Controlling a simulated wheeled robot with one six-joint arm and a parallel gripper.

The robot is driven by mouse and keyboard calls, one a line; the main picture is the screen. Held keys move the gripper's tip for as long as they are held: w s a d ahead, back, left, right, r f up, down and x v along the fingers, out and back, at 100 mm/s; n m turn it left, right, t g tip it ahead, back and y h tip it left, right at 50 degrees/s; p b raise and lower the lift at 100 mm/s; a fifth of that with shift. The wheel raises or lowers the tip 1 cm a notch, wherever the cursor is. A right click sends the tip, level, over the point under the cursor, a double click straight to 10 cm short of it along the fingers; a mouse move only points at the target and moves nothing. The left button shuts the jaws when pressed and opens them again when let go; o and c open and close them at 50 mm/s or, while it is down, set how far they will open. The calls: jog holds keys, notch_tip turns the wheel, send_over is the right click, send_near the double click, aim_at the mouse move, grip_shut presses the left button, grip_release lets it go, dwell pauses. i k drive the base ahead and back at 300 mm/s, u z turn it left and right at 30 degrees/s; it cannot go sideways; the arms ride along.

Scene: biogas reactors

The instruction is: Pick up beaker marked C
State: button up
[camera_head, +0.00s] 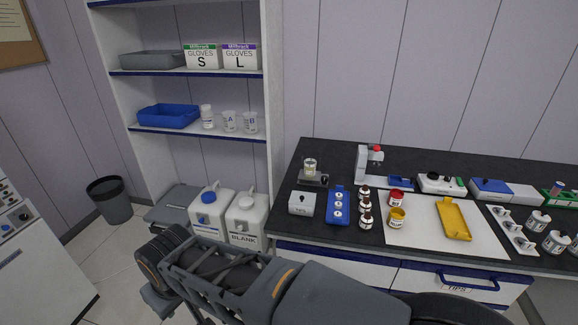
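No beaker with a readable C shows in the head view. A small clear beaker (310,166) stands on a small dark device (313,179) at the left back of the black bench; I cannot read any mark on it. Two clear beakers stand on the middle shelf, one marked A (229,121) and one seemingly marked B (250,123). My arm crosses the bottom of the view, in front of the bench. I cannot make out my gripper's fingers, and nothing is visibly held.
A white lidded container (207,116) and a blue tray (168,116) share the shelf. Two white canisters, one labelled BLANK (246,218), stand below. The bench (336,158) holds a blue rack (339,207), several brown bottles, red and yellow jars and a yellow tray (453,219).

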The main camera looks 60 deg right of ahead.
aim_at(310, 168)
jog(key=z, duration=0.4)
jog(key=i, duration=1.25)
jog(key=z, duration=0.7)
